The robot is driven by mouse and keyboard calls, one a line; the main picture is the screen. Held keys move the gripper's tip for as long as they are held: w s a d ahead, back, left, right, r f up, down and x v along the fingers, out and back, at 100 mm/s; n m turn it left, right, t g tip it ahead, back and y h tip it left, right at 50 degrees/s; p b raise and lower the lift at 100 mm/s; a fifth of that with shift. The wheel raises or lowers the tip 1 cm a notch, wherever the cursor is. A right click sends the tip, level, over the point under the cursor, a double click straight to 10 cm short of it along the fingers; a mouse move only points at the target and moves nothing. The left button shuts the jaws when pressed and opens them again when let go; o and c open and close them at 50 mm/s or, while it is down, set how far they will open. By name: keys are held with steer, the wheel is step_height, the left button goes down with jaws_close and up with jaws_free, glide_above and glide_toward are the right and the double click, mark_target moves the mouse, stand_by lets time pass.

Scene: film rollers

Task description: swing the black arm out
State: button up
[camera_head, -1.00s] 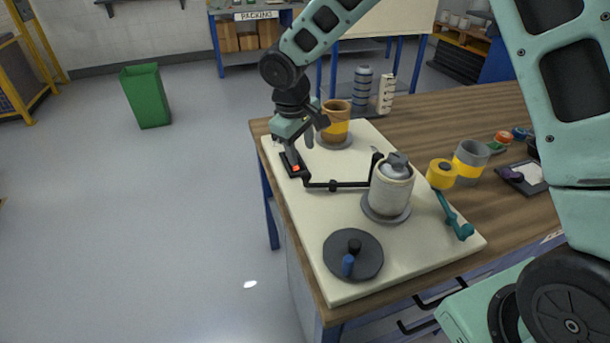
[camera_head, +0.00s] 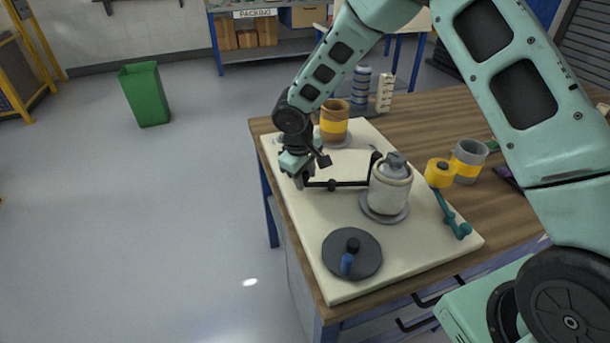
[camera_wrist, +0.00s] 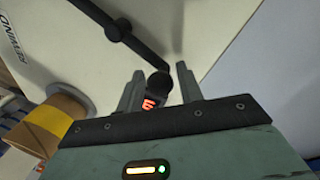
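The black arm (camera_head: 348,184) is a thin bar with a round joint partway along. It runs over the cream board (camera_head: 310,235) from beside the white roller (camera_head: 390,190) to its left end. My gripper (camera_head: 299,182) is down at that left end and hides it in the head view. In the wrist view the arm (camera_wrist: 125,32) comes down from the top left to a black knob (camera_wrist: 158,84). The knob sits between the two fingers of my gripper (camera_wrist: 160,78). The fingers look open around it, with a small gap at the right finger. A red-lit mark shows just below the knob.
A brown-and-yellow roll (camera_head: 334,122) stands behind my gripper. A dark disc with a blue handle (camera_head: 352,254) lies at the board's front. A teal arm with a yellow roller (camera_head: 438,173) and a grey-and-yellow cup (camera_head: 468,160) are at the right.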

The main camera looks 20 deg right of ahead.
jaws_close()
steer(key=shift+s, duration=0.1)
steer(key=s+n, duration=0.2)
steer(key=n, duration=0.1)
steer(key=shift+a+t+b, duration=0.2)
steer(key=shift+t+b, duration=0.1)
steer(key=shift+b, duration=0.1)
steer(key=shift+s+d+n+y, duration=0.1)
steer(key=shift+s+n+y, duration=0.15)
steer(key=shift+s+n, duration=0.55)
steer(key=shift+s+d+n+y, duration=0.1)
steer(key=shift+s+n+y, duration=0.15)
steer(key=shift+n, duration=0.95)
steer(key=shift+o, duration=1.8)
jaws_free()
steer(key=shift+r, duration=0.1)
steer(key=s+a+r+p, duration=0.1)
steer(key=s+r, duration=0.2)
steer(key=r, duration=1.4)
